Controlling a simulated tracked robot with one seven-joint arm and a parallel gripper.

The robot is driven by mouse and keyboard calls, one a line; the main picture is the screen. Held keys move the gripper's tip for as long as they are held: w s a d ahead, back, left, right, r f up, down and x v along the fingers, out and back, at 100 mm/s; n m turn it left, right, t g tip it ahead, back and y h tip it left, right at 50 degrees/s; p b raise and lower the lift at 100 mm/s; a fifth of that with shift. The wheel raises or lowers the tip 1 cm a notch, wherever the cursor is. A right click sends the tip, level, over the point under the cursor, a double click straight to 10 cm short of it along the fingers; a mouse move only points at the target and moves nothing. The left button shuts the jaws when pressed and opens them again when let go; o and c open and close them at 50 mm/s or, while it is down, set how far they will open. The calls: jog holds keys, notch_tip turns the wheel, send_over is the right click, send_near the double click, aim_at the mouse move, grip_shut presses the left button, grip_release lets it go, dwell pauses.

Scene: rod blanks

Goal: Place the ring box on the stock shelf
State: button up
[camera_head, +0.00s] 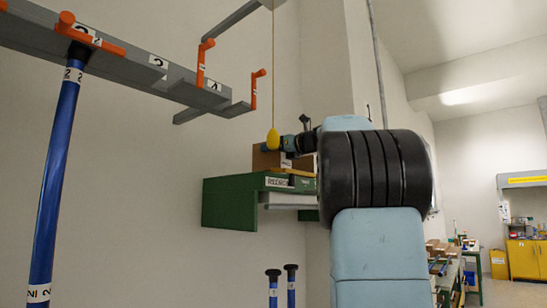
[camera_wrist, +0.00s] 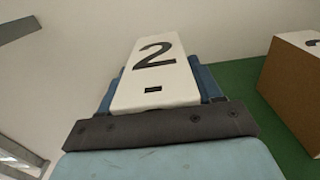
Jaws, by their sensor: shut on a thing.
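My gripper (camera_head: 290,145) is at the green shelf (camera_head: 228,204), at the end of my arm in the head view. In the wrist view a white-faced piece marked 2 (camera_wrist: 152,75) sits between blue sides, straight ahead of the dark palm bar. It appears to be the ring box, held in my shut gripper; its underside is hidden. The stock shelf seems to be this green shelf, which also shows below the held piece in the wrist view (camera_wrist: 236,92). My arm hides the shelf's right part in the head view.
A brown box (camera_head: 263,158) stands on the shelf, right of the held piece in the wrist view (camera_wrist: 295,85). A yellow weight (camera_head: 273,139) hangs on a cord by my gripper. A grey rack (camera_head: 150,68) with orange pegs and a blue rod (camera_head: 55,170) are at left.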

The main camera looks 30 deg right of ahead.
jog(key=shift+s+f, duration=0.1)
jog(key=shift+f, duration=1)
jog(key=o, duration=1.2)
jog(key=shift+f, duration=0.1)
jog(key=v, duration=1.2)
